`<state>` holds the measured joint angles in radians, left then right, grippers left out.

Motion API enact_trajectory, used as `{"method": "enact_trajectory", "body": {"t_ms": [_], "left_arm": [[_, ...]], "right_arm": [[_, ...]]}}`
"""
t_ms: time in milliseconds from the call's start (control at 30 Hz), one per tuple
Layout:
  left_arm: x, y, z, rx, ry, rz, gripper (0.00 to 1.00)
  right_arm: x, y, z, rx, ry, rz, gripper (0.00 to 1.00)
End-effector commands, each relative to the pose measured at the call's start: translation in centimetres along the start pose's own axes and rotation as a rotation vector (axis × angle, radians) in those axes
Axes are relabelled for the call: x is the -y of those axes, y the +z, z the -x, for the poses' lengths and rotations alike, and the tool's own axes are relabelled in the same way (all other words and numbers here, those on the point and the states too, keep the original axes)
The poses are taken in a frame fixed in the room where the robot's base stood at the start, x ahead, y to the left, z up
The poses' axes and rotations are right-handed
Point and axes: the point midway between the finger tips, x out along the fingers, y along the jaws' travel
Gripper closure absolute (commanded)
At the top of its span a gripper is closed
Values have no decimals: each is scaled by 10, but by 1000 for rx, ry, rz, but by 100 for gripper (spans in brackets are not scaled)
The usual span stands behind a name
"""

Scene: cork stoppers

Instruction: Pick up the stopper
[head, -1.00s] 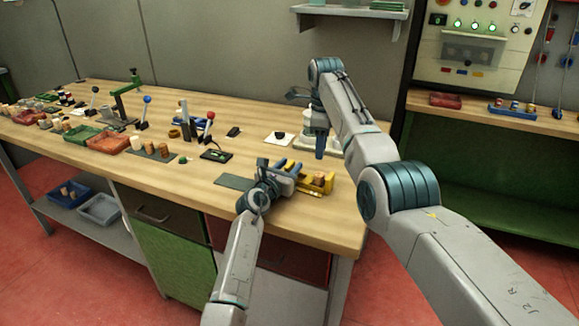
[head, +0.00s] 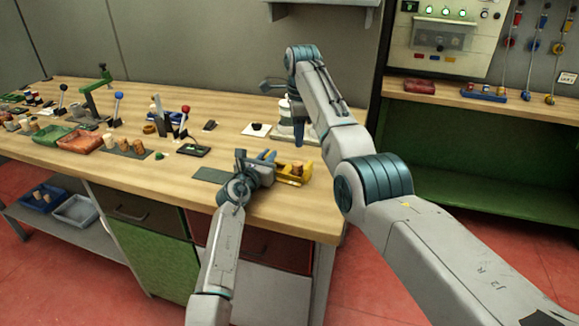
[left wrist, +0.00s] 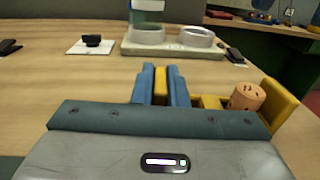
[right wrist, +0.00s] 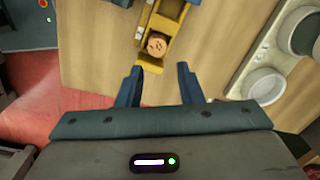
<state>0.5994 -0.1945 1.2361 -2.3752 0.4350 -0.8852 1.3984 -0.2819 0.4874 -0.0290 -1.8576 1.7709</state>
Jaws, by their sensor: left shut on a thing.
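A cork stopper (head: 297,168) sits in a yellow holder (head: 293,181) near the bench's front edge. In the left wrist view the stopper (left wrist: 247,97) is right of my fingers, beside the holder's tall wall (left wrist: 288,106). My left gripper (left wrist: 160,84) is shut on a yellow part of the holder. My right gripper (right wrist: 158,84) is open and empty, pointing down. In its view the stopper (right wrist: 157,44) shows end-on beyond the fingertips, not between them. In the head view one right finger (head: 298,134) shows above the holder.
A white base with round cups (left wrist: 173,41) stands behind the holder. A white plate with a black knob (head: 257,128) lies to its left. A dark green mat (head: 212,175) lies left of my left gripper. Several corks, trays and levers fill the bench's left side.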

Motion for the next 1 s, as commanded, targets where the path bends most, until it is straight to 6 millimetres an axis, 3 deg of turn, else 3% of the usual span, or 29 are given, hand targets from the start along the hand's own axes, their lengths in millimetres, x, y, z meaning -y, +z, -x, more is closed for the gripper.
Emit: {"method": "enact_trajectory", "body": {"t_ms": [467,1000], "left_arm": [[0,0,0,-1,0,0,100],[0,-1,0,-1,0,0,100]], "right_arm": [[-6,-9,11,36,-155,901,67],[-32,-25,23,-118,-344,1891,67]]}}
